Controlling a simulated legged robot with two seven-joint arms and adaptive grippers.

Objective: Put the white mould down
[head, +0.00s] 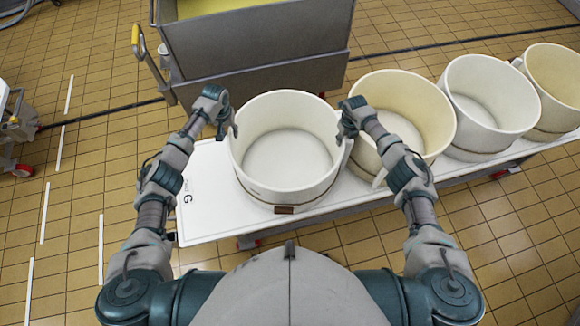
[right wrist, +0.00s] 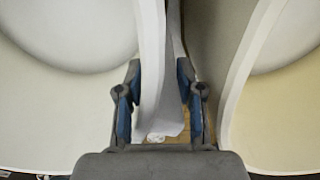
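The white mould (head: 288,192), a wide round tub with a brown label low on its front, is upright and empty between my grippers, over the left end of the white table. Whether its base touches the table cannot be told. My left gripper (head: 229,129) has its fingers on either side of the mould's left rim and looks shut on it. My right gripper (head: 346,130) is at the right rim. In the right wrist view the right gripper's fingers (right wrist: 158,100) close on the mould's wall (right wrist: 150,50), one inside and one outside.
A cream mould (head: 440,112) stands close to the right, beside my right gripper. Another white mould (head: 515,105) and a cream one (head: 560,85) stand farther right. The white table (head: 205,205) has bare room at its left end, marked G. A grey cart (head: 255,45) stands behind.

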